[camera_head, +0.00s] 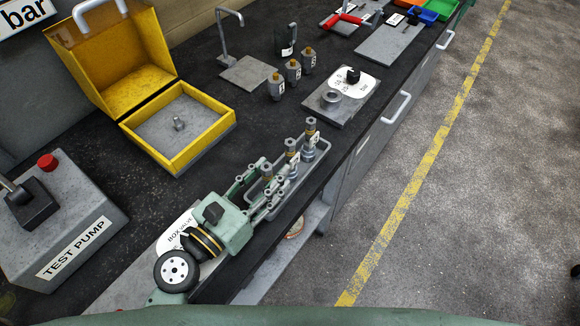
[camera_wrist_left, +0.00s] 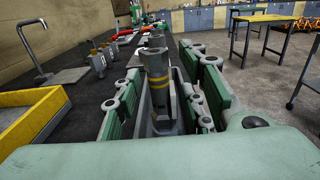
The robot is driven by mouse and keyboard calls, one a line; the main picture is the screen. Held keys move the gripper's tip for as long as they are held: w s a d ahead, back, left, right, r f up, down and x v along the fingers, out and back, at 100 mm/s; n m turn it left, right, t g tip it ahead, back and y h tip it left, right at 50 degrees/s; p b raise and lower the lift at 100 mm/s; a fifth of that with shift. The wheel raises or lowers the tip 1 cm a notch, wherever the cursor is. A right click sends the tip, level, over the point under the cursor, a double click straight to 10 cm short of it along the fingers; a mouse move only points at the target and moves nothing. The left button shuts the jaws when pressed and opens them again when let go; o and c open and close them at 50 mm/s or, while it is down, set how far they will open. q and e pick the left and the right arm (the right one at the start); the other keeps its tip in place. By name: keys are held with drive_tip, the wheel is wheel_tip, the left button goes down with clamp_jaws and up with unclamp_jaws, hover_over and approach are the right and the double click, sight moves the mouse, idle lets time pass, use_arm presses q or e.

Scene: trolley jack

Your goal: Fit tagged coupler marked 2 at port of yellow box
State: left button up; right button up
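The yellow box (camera_head: 178,165) stands with its lid up at the upper left of the head view. A small grey port fitting (camera_head: 179,123) sticks up from its grey floor. My left gripper (camera_head: 268,185) is open over the near end of a grey tray (camera_head: 318,158) of upright couplers. In the wrist view, a grey coupler with yellow bands (camera_wrist_left: 158,85) stands between the gripper's green-padded fingers, with gaps on both sides. Two more couplers (camera_head: 291,150) (camera_head: 311,130) stand farther along the tray with white tags; their marks are too small to read. My right gripper is out of view.
A metal stand (camera_head: 245,70), a plate with a ring and dial (camera_head: 340,97), and the test pump (camera_head: 60,220) occupy the bench. Black bench top is clear between yellow box and tray.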

sight(287, 155)
use_arm(q)
drive_tip(key=p+x, duration=0.2)
drive_tip(key=x, duration=0.5)
drive_tip(key=shift+w+r, duration=0.1)
drive_tip(key=shift+w, duration=0.1)
drive_tip(key=shift+w+d, duration=0.15)
drive_tip(key=shift+d, duration=0.05)
drive_tip(key=shift+c, duration=0.4)
clamp_jaws()
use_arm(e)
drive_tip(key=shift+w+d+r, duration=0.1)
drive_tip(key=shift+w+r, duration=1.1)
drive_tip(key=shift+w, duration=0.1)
